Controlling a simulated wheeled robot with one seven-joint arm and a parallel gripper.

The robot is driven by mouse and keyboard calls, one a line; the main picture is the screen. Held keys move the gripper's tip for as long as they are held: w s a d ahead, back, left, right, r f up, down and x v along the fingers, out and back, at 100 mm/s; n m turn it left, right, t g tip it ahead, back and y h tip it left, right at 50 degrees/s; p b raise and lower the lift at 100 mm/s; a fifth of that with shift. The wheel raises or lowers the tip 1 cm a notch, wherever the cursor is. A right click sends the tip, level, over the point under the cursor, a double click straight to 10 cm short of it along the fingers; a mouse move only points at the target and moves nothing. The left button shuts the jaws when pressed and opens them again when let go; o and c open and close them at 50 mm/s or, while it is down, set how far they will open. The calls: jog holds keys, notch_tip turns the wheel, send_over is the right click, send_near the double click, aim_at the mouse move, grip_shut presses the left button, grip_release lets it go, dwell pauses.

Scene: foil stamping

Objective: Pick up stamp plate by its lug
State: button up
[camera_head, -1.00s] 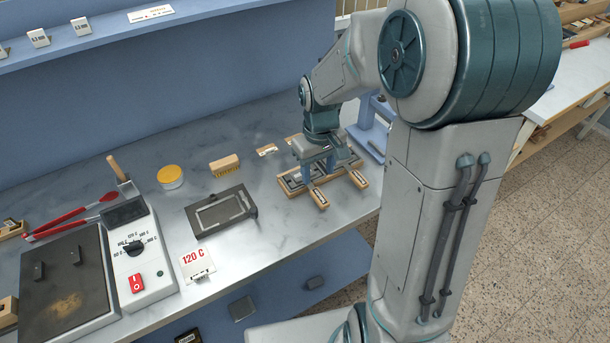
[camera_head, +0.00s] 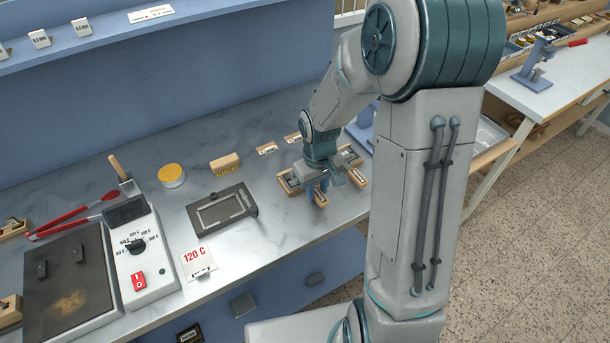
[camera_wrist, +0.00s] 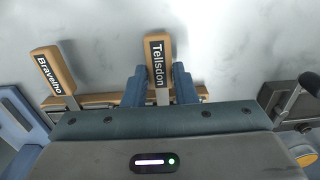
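In the wrist view, a wooden block labelled "Tellsdon" (camera_wrist: 159,50) stands out between the two blue fingers of my gripper (camera_wrist: 160,80). The fingers are apart, one on each side of it; I cannot tell whether they touch it. A second block labelled "Bravelho" (camera_wrist: 50,72) is to the left. In the head view, my gripper (camera_head: 321,188) is low over the wooden holders (camera_head: 288,183) on the bench.
A dark framed plate (camera_head: 222,210) lies left of the holders. A "120 C" card (camera_head: 199,260) is near the front edge.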

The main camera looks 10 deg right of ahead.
grip_shut()
